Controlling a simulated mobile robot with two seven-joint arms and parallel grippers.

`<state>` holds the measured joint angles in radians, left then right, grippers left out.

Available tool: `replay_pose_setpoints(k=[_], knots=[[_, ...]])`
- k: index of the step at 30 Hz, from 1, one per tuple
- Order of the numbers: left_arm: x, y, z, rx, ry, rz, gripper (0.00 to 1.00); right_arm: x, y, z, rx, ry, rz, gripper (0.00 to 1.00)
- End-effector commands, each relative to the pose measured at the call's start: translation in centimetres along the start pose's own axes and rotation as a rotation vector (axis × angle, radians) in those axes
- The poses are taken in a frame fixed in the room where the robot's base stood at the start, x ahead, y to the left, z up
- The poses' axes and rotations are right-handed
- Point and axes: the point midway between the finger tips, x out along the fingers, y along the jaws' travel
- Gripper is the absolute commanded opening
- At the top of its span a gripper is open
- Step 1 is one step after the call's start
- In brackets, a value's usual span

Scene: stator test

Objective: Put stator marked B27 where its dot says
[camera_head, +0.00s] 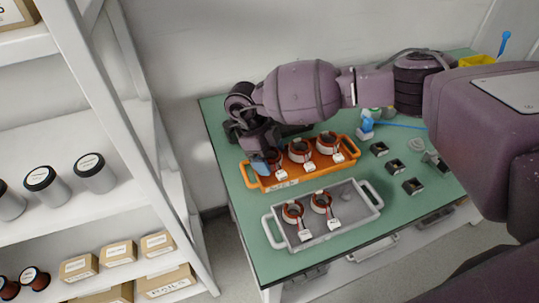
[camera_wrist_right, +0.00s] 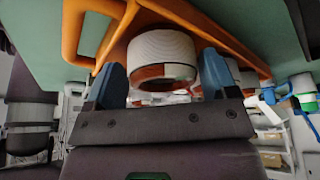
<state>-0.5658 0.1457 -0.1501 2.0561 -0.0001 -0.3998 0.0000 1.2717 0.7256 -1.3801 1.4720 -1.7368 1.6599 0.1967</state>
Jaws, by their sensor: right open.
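My right gripper (camera_head: 264,161) is over the left end of the orange tray (camera_head: 248,176) in the head view. In the right wrist view its two blue fingers stand open on either side of a stator (camera_wrist_right: 160,48) with a pale band and copper-red winding. In the head view this stator (camera_head: 275,157) is partly hidden by the gripper. Two more stators, (camera_head: 299,151) and (camera_head: 327,143), sit to its right in the orange tray. The grey tray (camera_head: 352,216) in front holds two stators, (camera_head: 292,212) and (camera_head: 321,202). No B27 mark or dot is readable. My left gripper is out of view.
Several small dark square parts (camera_head: 395,167) lie on the green table (camera_head: 240,235) right of the trays. A blue-topped bottle (camera_head: 366,124) stands behind. A white shelf (camera_head: 60,145) with cans and boxes is at left. The table's front left corner is clear.

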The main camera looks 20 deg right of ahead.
Motion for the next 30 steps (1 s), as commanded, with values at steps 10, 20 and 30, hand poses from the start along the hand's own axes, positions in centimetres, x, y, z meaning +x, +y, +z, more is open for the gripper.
replay_pose_setpoints(k=[10,20,30], knots=[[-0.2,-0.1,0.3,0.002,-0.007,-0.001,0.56,-0.3,-0.1,-0.1,0.002,-0.001,-0.001,0.82],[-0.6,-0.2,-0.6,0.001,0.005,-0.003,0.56,-1.6,-0.1,-0.6,0.001,-0.001,-0.002,0.82],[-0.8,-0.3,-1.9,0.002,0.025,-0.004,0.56,-2.8,0.0,-1.2,0.001,0.000,-0.001,0.82]])
